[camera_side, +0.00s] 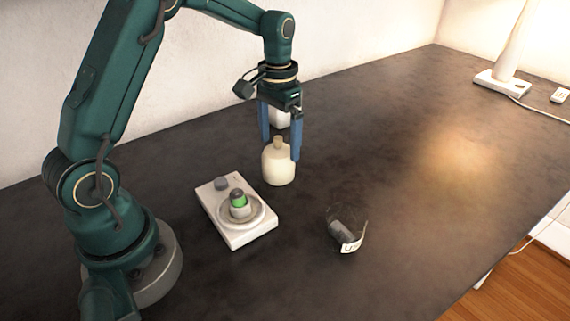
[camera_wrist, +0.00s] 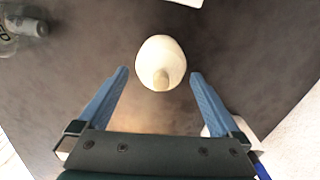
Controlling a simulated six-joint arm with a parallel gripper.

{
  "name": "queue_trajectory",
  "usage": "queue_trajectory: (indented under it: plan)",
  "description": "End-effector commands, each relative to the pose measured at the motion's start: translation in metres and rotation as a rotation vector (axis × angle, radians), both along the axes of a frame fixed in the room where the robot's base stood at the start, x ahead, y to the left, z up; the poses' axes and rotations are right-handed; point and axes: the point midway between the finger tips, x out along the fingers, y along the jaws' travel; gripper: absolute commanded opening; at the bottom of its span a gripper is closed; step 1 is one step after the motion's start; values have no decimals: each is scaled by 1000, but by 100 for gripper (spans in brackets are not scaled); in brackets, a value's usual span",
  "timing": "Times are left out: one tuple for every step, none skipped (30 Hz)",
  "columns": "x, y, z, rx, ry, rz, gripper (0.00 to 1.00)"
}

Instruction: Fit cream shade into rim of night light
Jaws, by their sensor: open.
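The cream shade (camera_side: 278,165), a rounded bottle-like piece with a small knob on top, stands upright on the dark table. It also shows in the wrist view (camera_wrist: 160,58). The night light (camera_side: 236,211) is a white slab with a round rim (camera_side: 257,217) around a green and dark bulb, and a grey knob at its back. It stands left of and nearer than the shade. My gripper (camera_side: 281,147) points down at the shade, its blue fingers apart. In the wrist view my gripper (camera_wrist: 159,73) has the shade between and just beyond its fingertips, with gaps at both sides.
A clear glass holder (camera_side: 345,230) with a dark item and a lettered label stands right of the night light. A white object (camera_side: 280,118) is partly hidden behind my fingers. A lamp (camera_side: 502,80) stands at the far right.

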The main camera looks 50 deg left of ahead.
Motion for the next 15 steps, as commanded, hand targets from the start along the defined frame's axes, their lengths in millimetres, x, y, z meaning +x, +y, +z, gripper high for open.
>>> queue_trajectory:
  plan:
    - [-1,0,-4,0,3,0,100]
    - [-1,0,-7,0,3,0,100]
    - [-2,0,-12,-1,5,0,100]
    - [-2,0,-17,-1,5,0,100]
    - [-3,0,-22,-1,5,0,100]
    - [-3,1,-28,-2,7,0,100]
    - [-4,1,-33,-1,5,0,100]
    - [-3,1,-37,-1,5,0,100]
    - [-3,1,-42,-1,5,0,100]
    - [-3,1,-45,0,3,0,100]
    - [-3,1,-47,0,2,0,100]
    - [-3,1,-49,0,1,1,100]
    - [-2,1,-51,1,0,1,100]
    - [-2,1,-51,1,0,1,100]
    - [-2,1,-52,1,-1,1,100]
